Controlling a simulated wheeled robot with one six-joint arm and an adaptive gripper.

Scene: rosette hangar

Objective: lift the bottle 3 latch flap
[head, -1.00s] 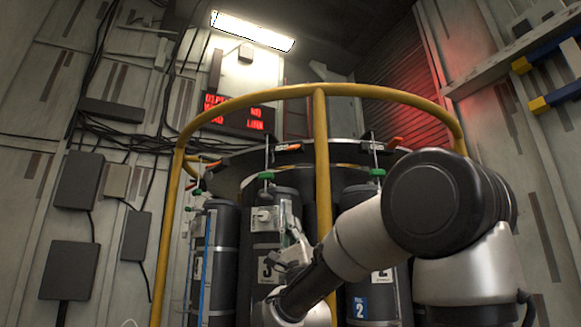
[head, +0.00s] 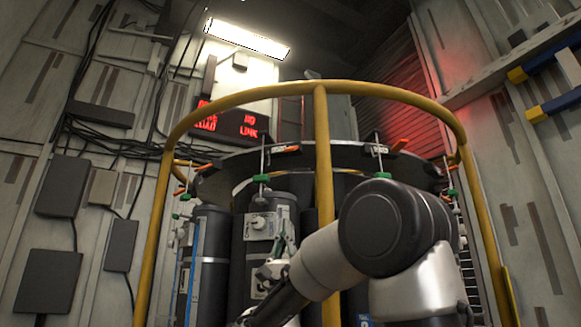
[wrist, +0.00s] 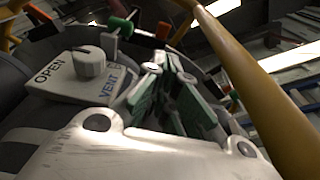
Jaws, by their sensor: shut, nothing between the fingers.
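Bottle 3 (head: 250,252) is a dark upright cylinder with a numbered label, behind the yellow rail. A pale plate with a knob (head: 258,224) is on its upper front; the wrist view shows the knob plate (wrist: 62,88) marked OPEN and VENT. A green tab (head: 262,178) and an orange tab (head: 287,149) are above the bottle. I cannot tell which part is the latch flap. My gripper (head: 286,243) is shut and empty, in front of the bottle's right side, just right of the plate. Its green-padded fingers (wrist: 175,92) show in the wrist view.
The yellow guard rail (head: 322,160) has a post close right of my gripper and also shows in the wrist view (wrist: 255,85). A dark ring (head: 225,175) spans above the bottles. Another dark bottle (head: 210,255) stands left of bottle 3.

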